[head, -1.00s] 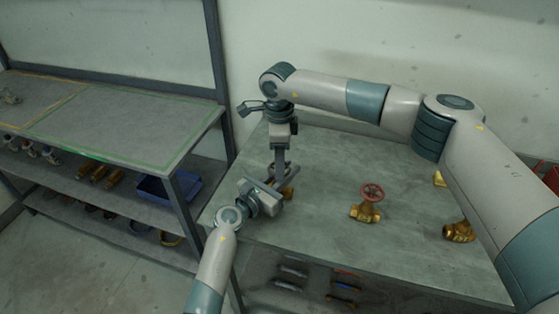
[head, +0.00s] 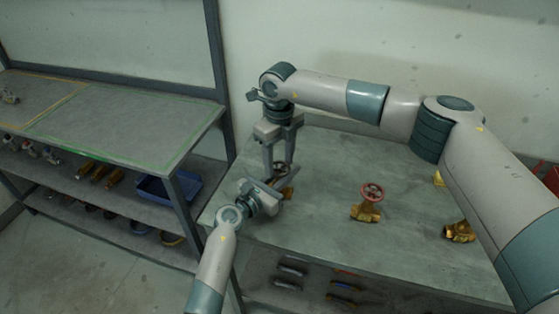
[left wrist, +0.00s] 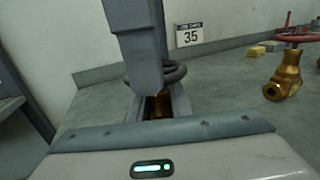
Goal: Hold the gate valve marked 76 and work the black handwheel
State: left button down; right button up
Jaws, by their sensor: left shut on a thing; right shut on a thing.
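The brass gate valve (head: 288,192) stands at the left end of the grey workbench, mostly hidden by my grippers; no number on it can be read. My left gripper (head: 283,186) is shut on its body from the front left. The body also shows between the fingers in the left wrist view (left wrist: 159,104). The black handwheel (left wrist: 172,74) sits on top of the valve. My right gripper (head: 280,168) points down from above and is shut on the handwheel; its finger hides part of the wheel in the left wrist view.
A brass valve with a red handwheel (head: 372,193) stands mid-bench, with another brass valve (head: 459,231) further right, near my right arm. A sign reading 35 (left wrist: 189,35) is on the wall. A shelf unit (head: 120,130) with a blue bin (head: 165,188) stands left.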

aim_at(279, 167)
pick_arm(q)
jog(key=shift+s+f, duration=0.1)
pick_arm(e)
jog(key=shift+w+r+m, duration=0.1)
jog(key=shift+m, duration=0.2)
jog(key=o, duration=1.1)
jog(key=shift+c, duration=0.2)
notch_tip(279, 167, up, 12)
pick_arm(q)
jog(key=c, duration=1.5)
grip_release()
jog(key=v, duration=1.2)
